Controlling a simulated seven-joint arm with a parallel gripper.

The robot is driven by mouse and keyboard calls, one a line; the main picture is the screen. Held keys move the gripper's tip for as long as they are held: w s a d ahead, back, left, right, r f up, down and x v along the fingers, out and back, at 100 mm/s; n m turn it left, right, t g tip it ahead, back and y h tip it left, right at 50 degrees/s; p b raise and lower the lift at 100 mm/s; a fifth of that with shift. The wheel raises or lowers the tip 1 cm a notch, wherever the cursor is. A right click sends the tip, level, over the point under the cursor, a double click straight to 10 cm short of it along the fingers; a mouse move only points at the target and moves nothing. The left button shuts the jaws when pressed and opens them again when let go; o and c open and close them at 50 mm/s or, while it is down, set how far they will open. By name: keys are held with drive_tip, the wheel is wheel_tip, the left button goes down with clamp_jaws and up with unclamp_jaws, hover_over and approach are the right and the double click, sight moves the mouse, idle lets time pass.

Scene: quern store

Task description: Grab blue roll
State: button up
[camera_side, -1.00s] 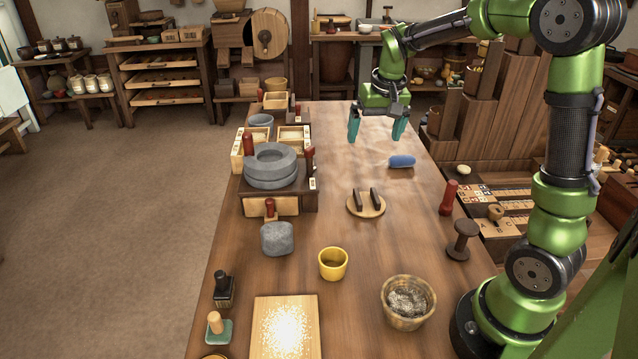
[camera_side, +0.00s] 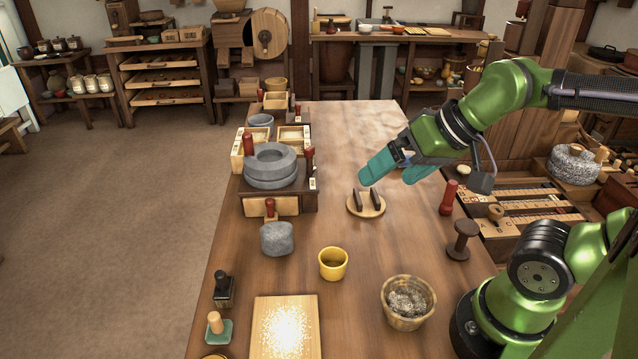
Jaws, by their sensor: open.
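The blue roll does not show; my gripper covers the part of the wooden table (camera_side: 330,130) where it lay before. My gripper (camera_side: 388,182) is over the right half of the table, its two teal fingers spread apart and pointing left and down in the picture. No object shows between the fingers. Whether they are near or touching the roll cannot be told from this view.
A round wooden piece with two dark bars (camera_side: 367,208) lies just below the fingers. A red-handled tool (camera_side: 448,197), a dark spool (camera_side: 463,240), a yellow cup (camera_side: 333,264) and a bowl (camera_side: 408,300) stand nearby. A stone quern (camera_side: 270,165) stands left.

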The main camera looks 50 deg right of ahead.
drive_tip(key=w+d+f+m+g+h, duration=0.1)
drive_tip(key=w+d+f+h, duration=0.3)
drive_tip(key=d, duration=0.8)
drive_tip(key=w+d+f+m+g+y, duration=0.15)
drive_tip(key=w+d, duration=0.45)
drive_tip(key=d, duration=0.7)
drive_tip(key=w+d+f+m+g+h, duration=0.1)
drive_tip(key=w+d+f+m+h, duration=0.3)
drive_tip(key=d, duration=0.8)
drive_tip(key=w+d+f, duration=0.1)
drive_tip(key=f, duration=0.2)
drive_tip(key=w+f+n+y, duration=0.1)
drive_tip(key=f, duration=0.2)
drive_tip(key=w+d+f+n, duration=0.1)
drive_tip(key=w+f, duration=0.1)
drive_tip(key=f, duration=0.1)
drive_tip(key=shift+d+f+y, duration=0.1)
drive_tip(key=shift+d+y, duration=0.2)
drive_tip(key=shift+y, duration=0.05)
drive_tip(key=shift+s+x, duration=0.2)
drive_tip(key=shift+x, duration=1.15)
drive_tip(key=shift+s+x, duration=0.2)
drive_tip(key=shift+x, duration=1.1)
drive_tip(key=shift+a+f, duration=0.1)
drive_tip(key=shift+f, duration=0.05)
drive_tip(key=shift+c, duration=0.5)
